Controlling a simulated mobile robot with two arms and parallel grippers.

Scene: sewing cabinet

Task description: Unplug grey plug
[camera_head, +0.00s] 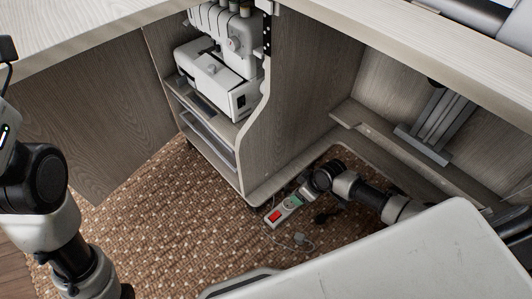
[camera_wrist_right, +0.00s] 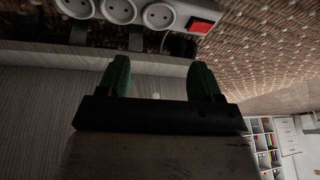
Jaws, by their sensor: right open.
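A white power strip (camera_head: 284,212) with a red switch lies on the carpet beside the cabinet's base. In the right wrist view the strip (camera_wrist_right: 118,10) shows three empty round sockets next to the red switch; its far end is out of frame. A small grey piece that looks like the grey plug (camera_head: 300,238) lies on the carpet beside the strip, with a thin pale cord. My right gripper (camera_head: 299,195) is at the strip's far end in the head view. In the right wrist view its green fingers (camera_wrist_right: 158,70) are apart, with nothing seen between them. My left gripper is out of view.
A dark plug or cable (camera_head: 322,217) lies right of the strip. A sewing machine (camera_head: 214,80) stands on the cabinet shelf above. The cabinet's side panel (camera_head: 310,90) and low base edge (camera_head: 265,192) border the strip. Patterned carpet (camera_head: 170,225) is clear to the left.

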